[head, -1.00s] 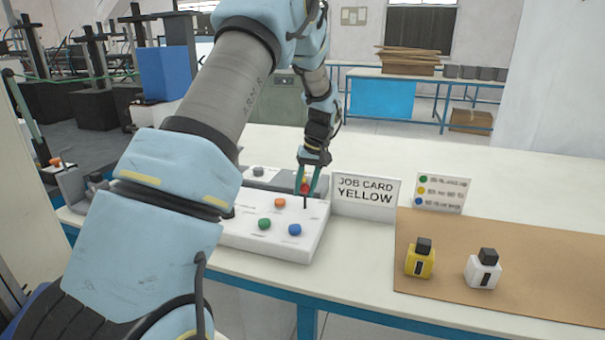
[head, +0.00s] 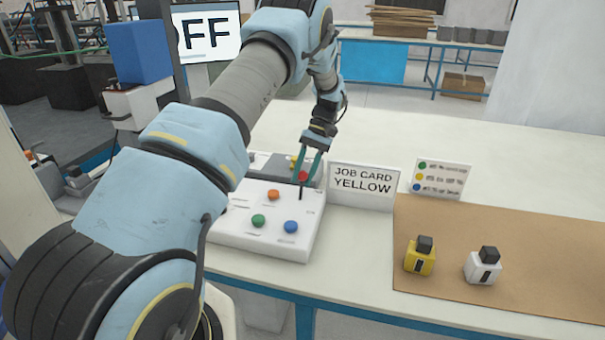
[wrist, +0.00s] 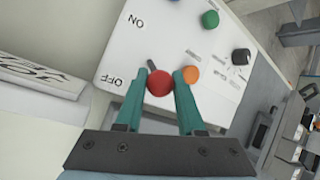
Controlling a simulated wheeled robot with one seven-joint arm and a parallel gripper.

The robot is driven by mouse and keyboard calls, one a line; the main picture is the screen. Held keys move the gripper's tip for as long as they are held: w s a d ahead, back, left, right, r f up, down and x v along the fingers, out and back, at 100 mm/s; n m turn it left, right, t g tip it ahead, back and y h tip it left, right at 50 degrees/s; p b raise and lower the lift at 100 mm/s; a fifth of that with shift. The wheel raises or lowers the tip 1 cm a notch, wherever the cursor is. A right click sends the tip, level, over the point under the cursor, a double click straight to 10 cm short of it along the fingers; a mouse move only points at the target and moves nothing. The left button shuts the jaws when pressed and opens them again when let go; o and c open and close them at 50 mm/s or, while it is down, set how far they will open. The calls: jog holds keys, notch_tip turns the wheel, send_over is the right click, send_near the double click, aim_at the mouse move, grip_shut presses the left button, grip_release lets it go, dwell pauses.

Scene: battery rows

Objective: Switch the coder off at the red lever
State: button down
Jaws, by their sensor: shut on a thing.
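The white coder box (head: 235,238) sits on the bench, with orange (head: 273,195), green (head: 258,221) and blue (head: 291,227) buttons on top. The red ball knob of the lever (wrist: 159,83) is between the green fingers of my gripper (wrist: 161,78), which is shut on it. The knob also shows in the head view (head: 303,176), partly covered by the fingers. In the wrist view the knob is level with the printed OFF, and the ON print is farther up the panel. A screen (head: 222,38) behind my arm reads "FF", its left part hidden.
A job card (head: 364,182) reading YELLOW stands close to the right of the box. A colour legend card (head: 437,179) stands farther right. A yellow bottle-like item (head: 419,257) and a white one (head: 483,266) are on the brown mat (head: 540,240). The bench behind the cards is clear.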

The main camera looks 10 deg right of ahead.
jog(key=shift+w, duration=0.1)
jog(key=c, duration=0.5)
grip_release()
jog(key=shift+d, duration=0.1)
jog(key=shift+w+d+r+b, duration=0.2)
jog(key=shift+r+b, duration=0.1)
jog(key=b+v, duration=0.2)
jog(key=v, duration=0.8)
jog(key=shift+s+b, duration=0.1)
jog(key=shift+b, duration=0.2)
jog(key=s+a+r+t+h, duration=0.1)
jog(key=s+a+h, duration=0.1)
jog(key=a, duration=0.7)
jog(key=s+a+r+t+h, duration=0.1)
jog(key=s+a+h, duration=0.1)
jog(key=a, duration=0.6)
jog(key=s+a+t, duration=0.1)
jog(key=s+a, duration=0.3)
jog(key=s, duration=0.1)
jog(key=s+a+f+t+h, duration=0.1)
jog(key=s+a, duration=0.3)
jog(key=s, duration=0.2)
jog(key=s+a+f+t, duration=0.1)
jog(key=s+a, duration=0.3)
jog(key=s, duration=0.2)
jog(key=shift+f+t, duration=0.1)
jog(key=shift+t, duration=0.3)
